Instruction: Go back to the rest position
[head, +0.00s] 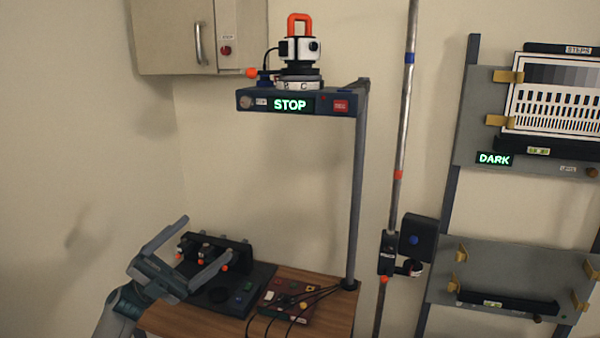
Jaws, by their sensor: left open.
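My left gripper (197,249) is at the lower left, its two grey fingers spread wide with nothing between them that I can see held. It is in front of a dark fixture (236,250) with orange-tipped parts, on the wooden table (335,318). From this view I cannot tell whether the fingers touch the fixture. My right gripper is not in the picture.
A shelf with a STOP display (255,103) carries a device with an orange handle (299,20). A red box with cables (285,300) lies on the table. A vertical pole (403,130) and chart panels (480,130) stand right. A cabinet (165,35) hangs upper left.

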